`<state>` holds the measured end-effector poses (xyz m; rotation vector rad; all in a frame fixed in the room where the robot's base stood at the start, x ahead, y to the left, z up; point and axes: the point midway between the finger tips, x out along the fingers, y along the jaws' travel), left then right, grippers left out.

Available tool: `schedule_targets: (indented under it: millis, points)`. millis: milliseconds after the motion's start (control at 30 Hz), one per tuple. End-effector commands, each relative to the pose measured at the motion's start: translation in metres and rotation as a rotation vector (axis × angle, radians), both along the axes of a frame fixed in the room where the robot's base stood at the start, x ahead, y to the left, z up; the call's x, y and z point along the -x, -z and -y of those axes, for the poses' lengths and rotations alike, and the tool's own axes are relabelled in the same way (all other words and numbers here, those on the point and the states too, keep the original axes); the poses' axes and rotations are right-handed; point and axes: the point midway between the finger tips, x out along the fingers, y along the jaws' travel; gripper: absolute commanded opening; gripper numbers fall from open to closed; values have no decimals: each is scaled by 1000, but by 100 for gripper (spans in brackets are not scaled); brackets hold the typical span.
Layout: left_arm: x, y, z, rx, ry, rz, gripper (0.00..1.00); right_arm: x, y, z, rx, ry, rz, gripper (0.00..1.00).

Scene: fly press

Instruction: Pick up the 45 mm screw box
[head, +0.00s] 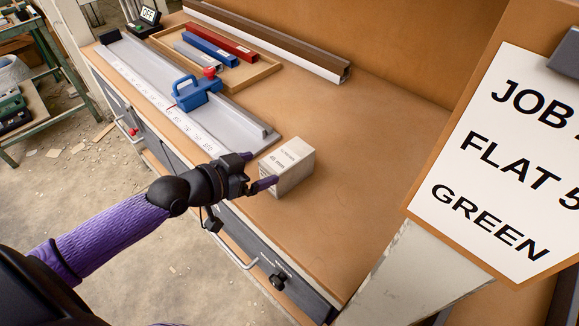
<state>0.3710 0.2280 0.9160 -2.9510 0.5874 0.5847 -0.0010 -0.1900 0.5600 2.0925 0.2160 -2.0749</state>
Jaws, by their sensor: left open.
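The screw box (291,163) is a small pale grey-white carton with small print on its top and side. It stands on the wooden bench top, right of the long metal measuring fixture. My left gripper (262,171) is at the left side of the box, with its purple-tipped fingers open. One fingertip overlaps the box's near left face in the picture; whether it touches cannot be told. The box rests on the bench. My right gripper is not in view.
The measuring fixture (160,88) with a blue clamp (194,92) lies left of the box. A wooden tray (258,75) holds red, blue and grey bars. A job sign (510,160) stands at right. The bench (370,150) is clear right of the box.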

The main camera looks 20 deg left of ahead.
Motion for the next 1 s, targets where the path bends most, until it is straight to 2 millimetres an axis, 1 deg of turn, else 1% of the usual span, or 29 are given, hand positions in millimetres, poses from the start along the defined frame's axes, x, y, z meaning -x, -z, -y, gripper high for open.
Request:
schedule_targets:
  millis: [33, 133, 300, 367, 433, 600, 633, 667, 700, 767, 800, 867, 900, 967, 1000]
  points:
    - [-7, 5, 2, 2, -2, 1, 100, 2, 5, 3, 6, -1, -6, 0]
    - [-17, 8, 7, 2, -1, 1, 100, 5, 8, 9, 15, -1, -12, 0]
    - [-47, 18, 22, 3, -1, 1, 100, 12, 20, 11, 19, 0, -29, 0]
    - [-54, 21, 25, 2, -1, -1, 100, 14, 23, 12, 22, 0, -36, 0]
    - [-58, 22, 27, 0, 1, -1, 100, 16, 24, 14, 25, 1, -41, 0]
    - [-58, 21, 27, -2, 0, -1, 100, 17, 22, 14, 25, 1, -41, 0]
    - [-58, 21, 27, -2, 0, -1, 98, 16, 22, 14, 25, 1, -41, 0]
    - [-58, 20, 27, -2, 0, -1, 92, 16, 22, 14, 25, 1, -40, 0]
    - [-58, 20, 27, -2, 0, -1, 83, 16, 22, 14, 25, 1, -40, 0]
    - [-58, 21, 27, -1, 0, -2, 70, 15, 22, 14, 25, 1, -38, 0]
    - [-58, 21, 27, -1, 0, -2, 62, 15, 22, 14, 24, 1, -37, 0]
    - [-58, 21, 27, -1, 0, -2, 49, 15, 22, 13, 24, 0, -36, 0]
    - [-58, 21, 27, -1, 0, -2, 41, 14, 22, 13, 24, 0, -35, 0]
    - [-58, 21, 27, -1, 0, -2, 28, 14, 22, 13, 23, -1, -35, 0]
    - [-58, 21, 27, -1, 0, -2, 20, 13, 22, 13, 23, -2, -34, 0]
